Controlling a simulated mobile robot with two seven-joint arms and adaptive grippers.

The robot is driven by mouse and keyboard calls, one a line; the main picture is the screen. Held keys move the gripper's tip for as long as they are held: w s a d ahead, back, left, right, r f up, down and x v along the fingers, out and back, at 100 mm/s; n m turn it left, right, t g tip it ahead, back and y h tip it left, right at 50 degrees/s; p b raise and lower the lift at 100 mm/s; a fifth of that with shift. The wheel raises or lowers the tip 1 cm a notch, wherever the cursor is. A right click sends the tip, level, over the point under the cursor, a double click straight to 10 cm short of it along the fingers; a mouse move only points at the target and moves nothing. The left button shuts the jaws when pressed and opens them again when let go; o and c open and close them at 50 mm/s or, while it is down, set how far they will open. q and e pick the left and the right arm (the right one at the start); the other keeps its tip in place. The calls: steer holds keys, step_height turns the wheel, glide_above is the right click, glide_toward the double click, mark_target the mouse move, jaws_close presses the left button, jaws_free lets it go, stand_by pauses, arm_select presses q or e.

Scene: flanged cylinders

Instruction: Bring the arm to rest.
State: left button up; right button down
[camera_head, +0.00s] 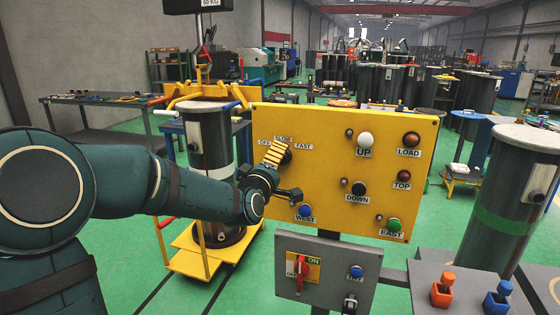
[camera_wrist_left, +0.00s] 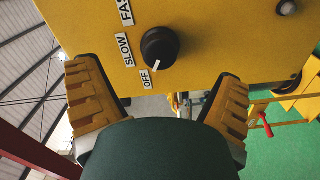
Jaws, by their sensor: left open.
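My left arm reaches in from the left in the head view. My left gripper (camera_head: 284,174) is in front of the left part of the yellow control panel (camera_head: 330,137). It also shows in the left wrist view (camera_wrist_left: 160,92), its two yellow-ribbed fingers spread wide with nothing between them. A black rotary knob (camera_wrist_left: 160,47) is on the panel just beyond the fingers, apart from them, its white mark toward the OFF label. In the head view the gripper partly hides this knob (camera_head: 287,157). My right gripper is not in view.
Below the panel is a grey box (camera_head: 325,284) with a red switch (camera_head: 301,268). Orange (camera_head: 442,291) and blue (camera_head: 497,297) controls stand at the lower right. A flanged cylinder (camera_head: 207,146) stands behind my arm, and another (camera_head: 503,207) at right. Green floor shows at left.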

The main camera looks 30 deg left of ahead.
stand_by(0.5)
arm_select(q)
steer(key=s+d+f+m+g+h, duration=0.1)
steer(key=d+f+m+g+h, duration=0.3)
steer(key=f, duration=0.6)
steer(key=s+d+f+m+g, duration=0.1)
steer(key=s+d+f, duration=0.1)
steer(key=d+f, duration=0.55)
steer(key=s+d+f+m+g+h, duration=0.1)
steer(key=d+f+m+g+h, duration=0.15)
steer(key=f, duration=0.85)
steer(key=s+d+f+m+g+h, duration=0.1)
steer(key=s+d+f+m+g, duration=0.3)
steer(key=s+f, duration=0.5)
steer(key=s+d+f+m+g+h, duration=0.1)
steer(key=s+d+f+m+g, duration=0.3)
steer(key=s+d+f, duration=0.5)
steer(key=s, duration=0.3)
steer(key=shift+d, duration=0.1)
